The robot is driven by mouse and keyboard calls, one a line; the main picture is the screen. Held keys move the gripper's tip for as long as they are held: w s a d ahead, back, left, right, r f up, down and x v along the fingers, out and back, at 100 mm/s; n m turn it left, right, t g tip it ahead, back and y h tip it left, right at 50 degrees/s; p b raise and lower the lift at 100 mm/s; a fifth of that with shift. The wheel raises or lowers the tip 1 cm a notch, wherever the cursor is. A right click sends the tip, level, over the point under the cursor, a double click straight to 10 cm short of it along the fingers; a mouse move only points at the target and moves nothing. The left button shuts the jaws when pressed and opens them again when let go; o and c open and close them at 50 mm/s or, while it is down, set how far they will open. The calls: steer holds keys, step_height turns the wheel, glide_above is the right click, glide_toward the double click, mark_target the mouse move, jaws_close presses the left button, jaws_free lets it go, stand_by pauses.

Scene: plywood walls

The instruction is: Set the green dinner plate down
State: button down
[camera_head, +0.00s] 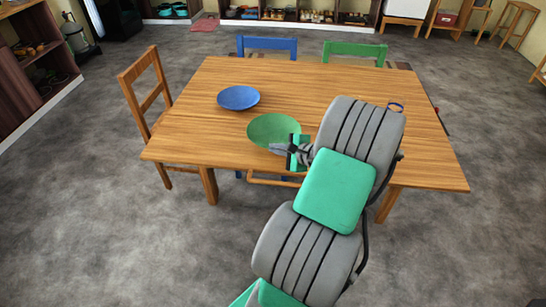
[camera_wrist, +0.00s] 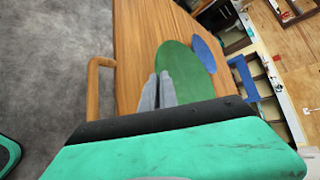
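The green dinner plate (camera_head: 268,129) is over the near middle part of the wooden table (camera_head: 200,145); I cannot tell whether its underside touches the tabletop. My gripper (camera_head: 280,149) is at the plate's near rim. In the wrist view the green plate (camera_wrist: 184,62) lies just beyond the gripper's two grey fingers (camera_wrist: 158,80). The fingers are close together at the rim and look shut on it. The exact contact is partly hidden by the fingers.
A blue plate (camera_head: 239,98) lies on the table beyond the green one, to the left. A wooden chair (camera_head: 147,90) stands at the left, with a blue chair (camera_head: 267,45) and a green chair (camera_head: 355,51) at the far side. The table's left front is clear.

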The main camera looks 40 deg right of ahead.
steer(key=f, duration=0.1)
steer(key=w+f, duration=0.1)
steer(key=f, duration=0.1)
steer(key=w+f, duration=0.1)
steer(key=f, duration=0.1)
steer(key=shift+w, duration=0.2)
steer(key=shift+d+f, duration=0.1)
steer(key=shift+f, duration=0.25)
steer(key=c, duration=1.6)
jaws_free()
steer(key=shift+c, duration=0.2)
steer(key=shift+s, duration=0.1)
